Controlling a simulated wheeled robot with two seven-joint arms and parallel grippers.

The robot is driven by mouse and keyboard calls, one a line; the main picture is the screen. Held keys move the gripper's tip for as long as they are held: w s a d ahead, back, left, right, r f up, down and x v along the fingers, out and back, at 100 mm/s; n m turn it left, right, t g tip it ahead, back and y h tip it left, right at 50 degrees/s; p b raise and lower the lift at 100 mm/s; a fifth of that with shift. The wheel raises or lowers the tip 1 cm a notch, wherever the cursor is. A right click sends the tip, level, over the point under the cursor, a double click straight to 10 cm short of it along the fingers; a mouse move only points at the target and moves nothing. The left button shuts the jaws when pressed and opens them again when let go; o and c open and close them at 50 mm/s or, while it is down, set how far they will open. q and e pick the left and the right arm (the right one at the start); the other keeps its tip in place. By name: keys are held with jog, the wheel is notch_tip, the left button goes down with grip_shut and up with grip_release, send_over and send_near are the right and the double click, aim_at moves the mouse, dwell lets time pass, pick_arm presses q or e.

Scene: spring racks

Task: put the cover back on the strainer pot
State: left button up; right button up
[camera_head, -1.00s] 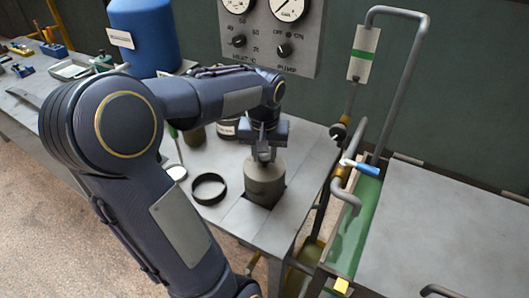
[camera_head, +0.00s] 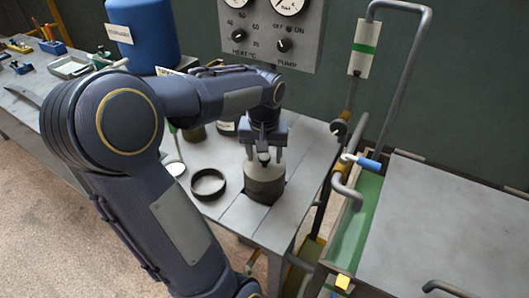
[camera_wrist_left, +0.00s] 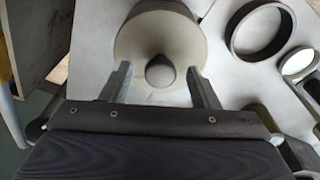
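The strainer pot (camera_head: 264,195) stands upright near the front edge of the grey bench. Its grey-beige round cover (camera_head: 264,172) sits on top and looks level; whether it is fully seated I cannot tell. In the left wrist view the cover (camera_wrist_left: 140,42) shows from above with its round knob (camera_wrist_left: 160,70). My left gripper (camera_head: 264,152) is just above the cover. Its two fingers (camera_wrist_left: 161,80) are spread apart on either side of the knob, with gaps, and hold nothing. My right gripper is not in view.
A dark open ring (camera_head: 208,184) lies on the bench left of the pot, with a small white round dish (camera_head: 175,169) beyond it. A blue drum (camera_head: 143,35) and a gauge panel (camera_head: 272,35) are behind. Pipes and a green-sided trough (camera_head: 358,220) stand right.

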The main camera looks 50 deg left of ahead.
pick_arm(q)
jog(key=r, duration=0.7)
jog(key=shift+s+d+r, duration=0.3)
jog(key=shift+s+r, duration=0.05)
jog(key=s+d+f+m+t+h, duration=0.1)
jog(key=s+d+f+m+t, duration=0.1)
jog(key=d, duration=0.7)
jog(key=s+m, duration=0.1)
jog(key=s, duration=0.1)
jog(key=shift+s+h, duration=0.3)
jog(key=shift+h, duration=0.1)
jog(key=s+d+f+m+t+h, duration=0.1)
jog(key=s+d, duration=0.1)
jog(key=d, duration=0.1)
jog(key=s+d+f+m+h, duration=0.1)
jog(key=s+d+f, duration=0.1)
jog(key=d, duration=0.2)
jog(key=s+d+f+m+t, duration=0.1)
jog(key=s+d+f, duration=0.1)
jog(key=d, duration=0.1)
jog(key=shift+d+f+t+h, duration=0.2)
jog(key=shift+t+h, duration=0.1)
jog(key=shift+h, duration=0.1)
jog(key=shift+c, duration=0.2)
